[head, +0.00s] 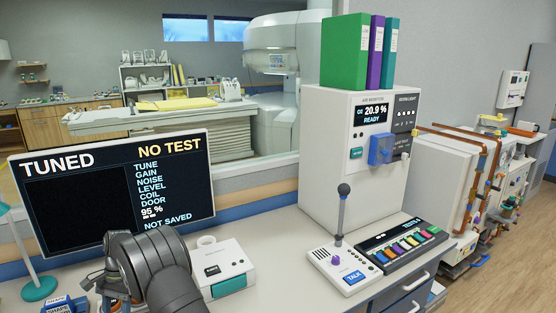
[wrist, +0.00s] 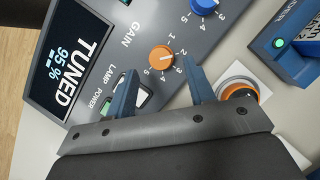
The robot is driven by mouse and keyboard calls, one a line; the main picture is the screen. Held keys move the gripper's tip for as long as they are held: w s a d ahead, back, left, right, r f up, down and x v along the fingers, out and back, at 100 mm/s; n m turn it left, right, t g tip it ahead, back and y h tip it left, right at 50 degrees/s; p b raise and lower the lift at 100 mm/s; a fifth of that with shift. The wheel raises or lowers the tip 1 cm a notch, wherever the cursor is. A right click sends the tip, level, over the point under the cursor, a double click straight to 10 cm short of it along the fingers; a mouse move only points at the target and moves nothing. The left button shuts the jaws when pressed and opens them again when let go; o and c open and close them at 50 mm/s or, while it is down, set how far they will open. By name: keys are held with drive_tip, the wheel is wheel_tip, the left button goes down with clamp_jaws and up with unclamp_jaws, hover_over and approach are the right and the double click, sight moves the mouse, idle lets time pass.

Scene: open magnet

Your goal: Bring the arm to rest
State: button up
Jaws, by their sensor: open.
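The box has a screen (wrist: 72,60) reading "TUNED 95 %", an orange gain knob (wrist: 162,57), a blue knob (wrist: 203,6) and lamp and power switches. The orange knob lies between the fingers in the picture; I cannot tell whether they touch it. In the head view my dark arm (head: 150,270) bends low at the left front, and it hides most of the box.
A monitor (head: 100,190) behind the arm reads "TUNED", "NO TEST", "NOT SAVED". To its right stand a white-and-teal box (head: 222,262), a talk unit (head: 340,270) with an upright microphone, a coloured key panel (head: 405,245) and a tall oxygen monitor (head: 345,180). An orange round part (wrist: 240,92) sits beside the right finger.

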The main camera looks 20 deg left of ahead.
drive_tip(key=x, duration=0.4)
drive_tip(key=shift+r, duration=0.1)
drive_tip(key=shift+w+d+r+m+y, duration=0.15)
drive_tip(key=shift+m+y, duration=0.25)
drive_tip(key=shift+m, duration=0.6)
drive_tip(key=shift+m+y, duration=0.4)
drive_tip(key=shift+m, duration=0.7)
drive_tip(key=m+y, duration=0.1)
drive_tip(key=m, duration=0.2)
drive_tip(key=m+t+y, duration=0.1)
drive_tip(key=m, duration=0.2)
drive_tip(key=shift+s+d+t, duration=0.15)
drive_tip(key=shift+s+t, duration=0.05)
drive_tip(key=shift+t, duration=0.1)
drive_tip(key=shift+v, duration=2.55)
drive_tip(key=shift+w, duration=0.1)
